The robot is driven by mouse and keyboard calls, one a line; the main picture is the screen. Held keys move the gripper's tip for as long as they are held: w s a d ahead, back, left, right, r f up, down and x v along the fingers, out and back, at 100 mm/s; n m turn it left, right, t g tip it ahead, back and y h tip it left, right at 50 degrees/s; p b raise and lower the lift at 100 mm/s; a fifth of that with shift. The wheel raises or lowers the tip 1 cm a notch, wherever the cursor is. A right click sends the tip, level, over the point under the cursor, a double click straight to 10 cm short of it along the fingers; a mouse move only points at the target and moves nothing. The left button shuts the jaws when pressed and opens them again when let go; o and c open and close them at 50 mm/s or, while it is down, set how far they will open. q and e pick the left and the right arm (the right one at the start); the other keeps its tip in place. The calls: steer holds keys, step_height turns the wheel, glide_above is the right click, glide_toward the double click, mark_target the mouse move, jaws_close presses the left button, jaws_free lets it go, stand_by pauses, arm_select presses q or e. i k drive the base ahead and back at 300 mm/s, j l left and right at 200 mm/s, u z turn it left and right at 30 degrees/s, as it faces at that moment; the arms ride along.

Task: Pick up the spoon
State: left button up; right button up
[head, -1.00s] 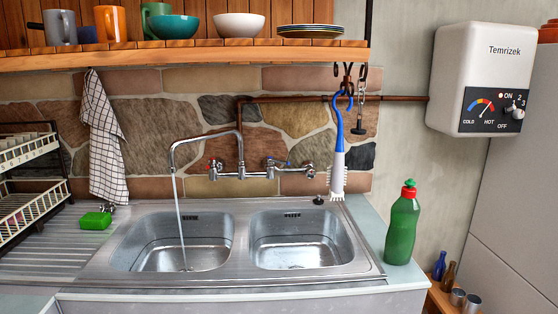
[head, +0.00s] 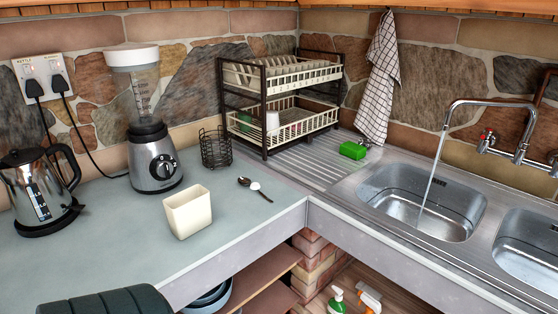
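A small spoon (head: 255,188) lies on the grey-green countertop (head: 235,235), near the inner corner by the sink unit. Neither of my grippers shows in the head view.
A blender (head: 152,150) and a kettle (head: 38,190) stand on the left. A two-tier dish rack (head: 282,95) stands in the corner. A green sponge (head: 353,150) lies on the sink drainer (head: 318,165). Water runs into the left basin (head: 425,205). The countertop around the spoon is mostly clear.

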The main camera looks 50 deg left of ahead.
mark_target(244, 180)
steer(key=i+l, duration=0.2)
steer(key=l, duration=0.15)
steer(key=i+l, duration=0.2)
steer(key=l, duration=0.15)
steer(key=u, duration=1.5)
